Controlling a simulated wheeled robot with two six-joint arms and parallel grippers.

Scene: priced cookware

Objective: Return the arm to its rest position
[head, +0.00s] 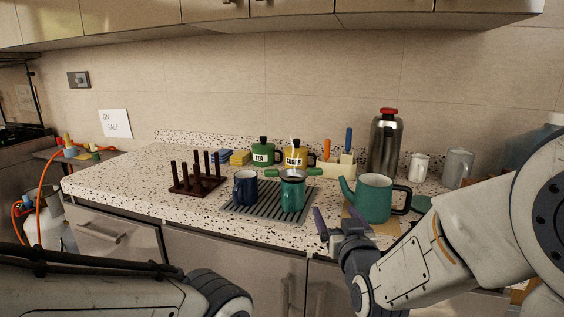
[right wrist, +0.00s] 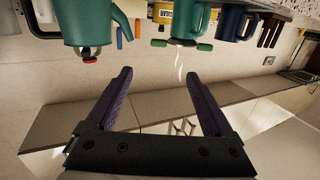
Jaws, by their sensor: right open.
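My right arm comes in from the right in the head view. Its gripper (head: 335,214) is open at the counter's front edge, in front of the teal kettle (head: 373,197) and to the right of the teal mug (head: 291,198). In the right wrist view, which is upside down, the two purple fingers of the gripper (right wrist: 159,76) are apart with nothing between them. My left arm lies across the bottom left of the head view; its gripper is out of the picture.
A steel flask (head: 385,146) stands behind the kettle. The counter's left part is bare.

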